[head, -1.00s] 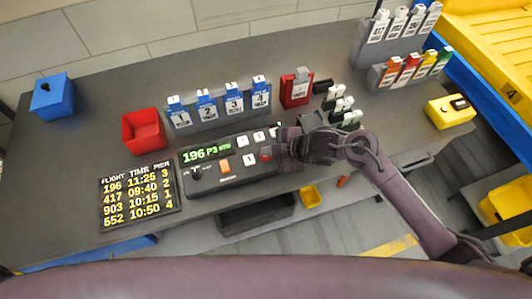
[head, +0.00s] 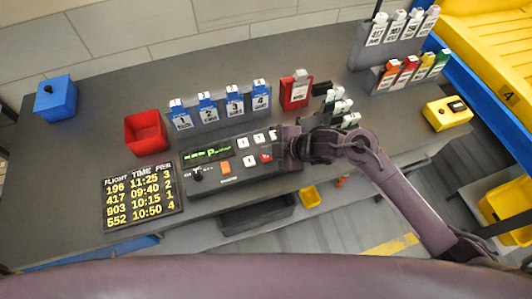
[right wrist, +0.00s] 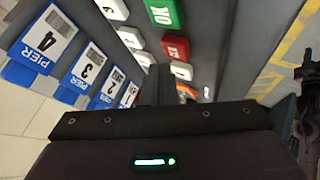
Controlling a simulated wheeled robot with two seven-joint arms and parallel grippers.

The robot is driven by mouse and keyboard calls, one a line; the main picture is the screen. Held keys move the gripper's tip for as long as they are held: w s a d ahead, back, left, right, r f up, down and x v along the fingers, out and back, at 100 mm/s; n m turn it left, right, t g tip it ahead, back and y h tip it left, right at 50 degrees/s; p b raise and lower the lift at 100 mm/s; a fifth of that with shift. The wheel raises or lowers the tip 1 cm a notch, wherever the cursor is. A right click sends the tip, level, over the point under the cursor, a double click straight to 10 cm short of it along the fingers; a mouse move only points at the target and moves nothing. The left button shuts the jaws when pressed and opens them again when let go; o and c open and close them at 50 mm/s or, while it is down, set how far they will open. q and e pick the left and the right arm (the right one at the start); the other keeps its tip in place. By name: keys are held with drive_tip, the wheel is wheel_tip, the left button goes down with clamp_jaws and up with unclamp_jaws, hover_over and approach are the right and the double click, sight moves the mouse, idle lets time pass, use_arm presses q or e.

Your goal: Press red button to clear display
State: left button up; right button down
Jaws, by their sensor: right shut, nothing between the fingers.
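The red button (head: 266,157) sits at the right of the dark console (head: 235,180), partly beside my right gripper (head: 284,147). In the right wrist view the red button (right wrist: 176,48) lies just past the fingertips (right wrist: 159,72), next to a green OK button (right wrist: 163,13). The fingers are shut and empty. They appear slightly off the red button; I cannot tell their height above the keys. The green display (head: 208,153) shows dashes and a P, too small to read exactly. My left gripper is out of view.
White keys (head: 249,161) surround the red button. An orange switch (head: 225,168) and black knob (head: 197,175) are on the console's left. A flight board (head: 143,196), red bin (head: 145,132), pier-card rack (head: 209,120) and red box (head: 295,93) stand around it.

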sight(270, 158)
wheel_tip(270, 158, up, 5)
drive_tip(key=p, duration=0.4)
drive_tip(key=shift+p, duration=0.4)
idle(0.6)
